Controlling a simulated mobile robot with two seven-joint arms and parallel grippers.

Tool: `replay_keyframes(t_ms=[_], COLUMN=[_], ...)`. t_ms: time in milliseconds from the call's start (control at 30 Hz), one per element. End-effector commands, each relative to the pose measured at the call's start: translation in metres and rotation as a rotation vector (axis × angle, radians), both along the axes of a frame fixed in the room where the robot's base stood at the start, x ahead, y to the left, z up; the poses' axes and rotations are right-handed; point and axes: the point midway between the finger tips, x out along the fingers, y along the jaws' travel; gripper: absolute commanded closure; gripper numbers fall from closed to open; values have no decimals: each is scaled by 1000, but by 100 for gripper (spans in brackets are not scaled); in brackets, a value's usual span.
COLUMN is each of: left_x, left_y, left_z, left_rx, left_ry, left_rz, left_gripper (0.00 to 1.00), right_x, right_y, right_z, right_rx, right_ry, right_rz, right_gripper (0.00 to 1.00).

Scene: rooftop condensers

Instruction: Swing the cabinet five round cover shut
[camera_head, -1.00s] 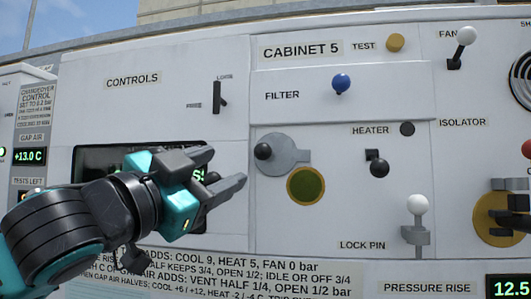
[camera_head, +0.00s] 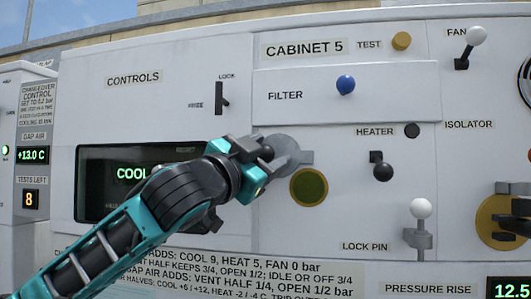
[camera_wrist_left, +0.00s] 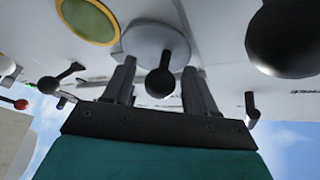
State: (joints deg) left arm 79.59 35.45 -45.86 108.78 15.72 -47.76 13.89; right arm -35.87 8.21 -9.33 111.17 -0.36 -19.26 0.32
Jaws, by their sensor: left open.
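The round cover (camera_head: 286,148) is a grey disc with a tab at its right and a black knob at its left, on the Cabinet 5 panel. It sits above and left of the gold-rimmed round port (camera_head: 309,186), whose olive-green face shows uncovered. My left gripper (camera_head: 262,152) is at the cover's left side, around the black knob. In the left wrist view the cover (camera_wrist_left: 156,42) is upside down, and its knob (camera_wrist_left: 160,82) stands between the two spread fingers, with gaps on both sides. The right gripper is in neither view.
The heater lever (camera_head: 381,168) and the white-knobbed lock pin (camera_head: 420,210) are to the right. The blue filter knob (camera_head: 346,84) is above. The controls display (camera_head: 110,170) and the black lock lever (camera_head: 221,98) are to the left.

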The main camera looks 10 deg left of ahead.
Motion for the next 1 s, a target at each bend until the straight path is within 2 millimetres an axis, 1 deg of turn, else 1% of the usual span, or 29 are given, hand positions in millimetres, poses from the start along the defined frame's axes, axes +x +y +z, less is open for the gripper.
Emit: replay_keyframes(t_ms=[100,600,700,1000], left_x=[0,0,0,0], left_y=[0,0,0,0], left_z=[0,0,0,-1], left_rx=[0,0,0,-1], left_ry=[0,1,1,1], left_rz=[0,1,1,1], left_gripper=[44,92,100,100], right_x=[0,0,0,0], right_y=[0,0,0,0], right_z=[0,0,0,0], right_rx=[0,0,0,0], right_ry=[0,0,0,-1], right_rz=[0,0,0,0], right_gripper=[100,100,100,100])
